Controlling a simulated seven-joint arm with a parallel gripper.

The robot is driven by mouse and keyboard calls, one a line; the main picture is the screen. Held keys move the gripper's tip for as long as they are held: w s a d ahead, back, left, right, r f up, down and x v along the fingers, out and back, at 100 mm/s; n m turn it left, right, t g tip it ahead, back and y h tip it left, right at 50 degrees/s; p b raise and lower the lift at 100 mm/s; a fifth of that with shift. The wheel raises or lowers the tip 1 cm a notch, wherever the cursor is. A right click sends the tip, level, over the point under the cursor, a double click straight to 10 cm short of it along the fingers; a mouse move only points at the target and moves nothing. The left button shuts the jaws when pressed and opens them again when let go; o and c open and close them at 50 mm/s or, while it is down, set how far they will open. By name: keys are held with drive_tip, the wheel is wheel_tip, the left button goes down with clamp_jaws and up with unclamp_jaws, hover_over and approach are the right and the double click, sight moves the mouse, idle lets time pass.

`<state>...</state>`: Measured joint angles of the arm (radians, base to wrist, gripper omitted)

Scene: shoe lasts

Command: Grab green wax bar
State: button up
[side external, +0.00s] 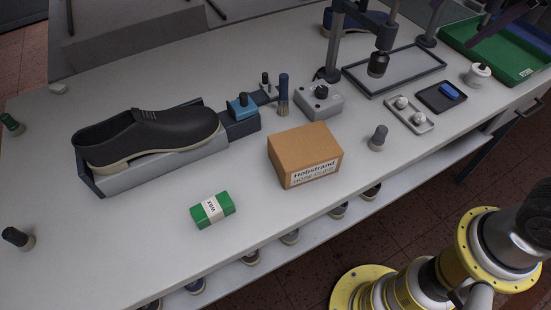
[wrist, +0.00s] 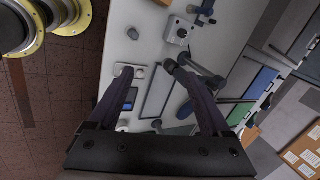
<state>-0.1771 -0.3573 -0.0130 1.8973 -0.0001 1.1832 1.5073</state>
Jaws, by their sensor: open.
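The green wax bar (side external: 213,209), with a white label band reading WAX, lies flat on the pale bench near its front edge in the side external view. It is left of the cardboard box and in front of the shoe. It does not show in the wrist view. My gripper (wrist: 149,69) is open and empty in the wrist view, its two dark fingers spread above the bench's other end. It is far from the wax bar.
A cardboard box (side external: 305,157) stands right of the wax bar. A black shoe (side external: 147,137) lies in a grey cradle behind it. A press (side external: 378,65), a framed tray and a green bin (side external: 497,52) occupy the right end. Bench around the bar is clear.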

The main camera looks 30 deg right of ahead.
drive_tip(key=w+a+m+g, duration=0.1)
drive_tip(key=w+a+m, duration=0.3)
drive_tip(key=w+a, duration=0.55)
drive_tip(key=n+g, duration=0.2)
drive_tip(key=g, duration=0.2)
hover_over(211, 206)
wheel_tip(211, 206, down, 19)
drive_tip(key=shift+h, duration=0.4)
wheel_tip(211, 206, down, 7)
drive_tip(key=shift+s+r, duration=0.1)
drive_tip(key=shift+f, duration=3.3)
drive_tip(key=shift+c, duration=0.3)
drive_tip(key=shift+r, duration=0.1)
clamp_jaws()
